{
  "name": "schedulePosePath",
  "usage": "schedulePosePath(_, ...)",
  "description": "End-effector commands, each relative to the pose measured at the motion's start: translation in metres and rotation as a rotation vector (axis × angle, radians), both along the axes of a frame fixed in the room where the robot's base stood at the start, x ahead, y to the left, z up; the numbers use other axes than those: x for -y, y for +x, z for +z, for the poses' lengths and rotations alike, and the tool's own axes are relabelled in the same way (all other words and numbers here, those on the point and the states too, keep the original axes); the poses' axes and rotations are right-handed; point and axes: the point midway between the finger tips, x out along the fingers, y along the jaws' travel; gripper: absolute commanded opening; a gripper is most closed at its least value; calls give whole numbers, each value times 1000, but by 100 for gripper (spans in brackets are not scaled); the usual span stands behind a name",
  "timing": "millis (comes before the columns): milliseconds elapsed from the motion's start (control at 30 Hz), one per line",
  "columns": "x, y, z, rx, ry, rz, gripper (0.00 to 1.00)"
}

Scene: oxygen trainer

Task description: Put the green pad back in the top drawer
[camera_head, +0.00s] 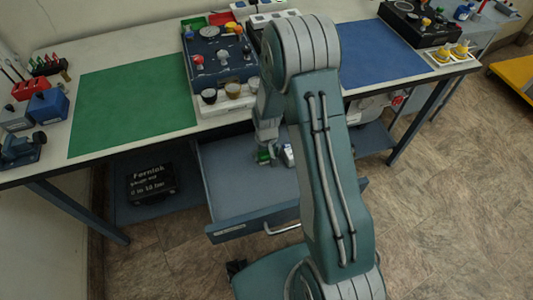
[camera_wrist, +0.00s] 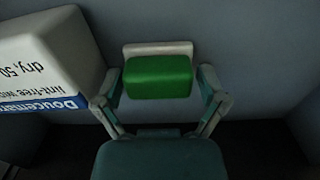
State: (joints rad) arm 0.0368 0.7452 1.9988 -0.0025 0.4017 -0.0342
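The green pad (camera_wrist: 158,77), a green block with a pale whitish part behind it, sits between the two fingers of my gripper (camera_wrist: 161,85) in the wrist view. The fingers are spread to about its width, one close on each side; I cannot tell whether they touch it. In the head view my gripper (camera_head: 264,146) points down inside the open top drawer (camera_head: 223,187), and the green pad (camera_head: 263,156) shows small at its fingertips. Whether the pad rests on the drawer floor is unclear.
A white and blue wipes box (camera_wrist: 45,60) stands just left of my gripper in the wrist view; it also shows in the head view (camera_head: 286,154). The drawer's front and left part are clear. The table (camera_head: 130,47) overhangs the drawer's back. A black case (camera_head: 151,183) sits on the lower shelf.

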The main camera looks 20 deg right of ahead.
Motion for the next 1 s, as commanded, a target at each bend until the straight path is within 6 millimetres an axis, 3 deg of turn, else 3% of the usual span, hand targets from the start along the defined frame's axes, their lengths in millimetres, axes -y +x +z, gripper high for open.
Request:
schedulePosePath(467,0,1,7,2,0,0,100)
schedulePosePath(1000,0,2,107,4,0,0,100)
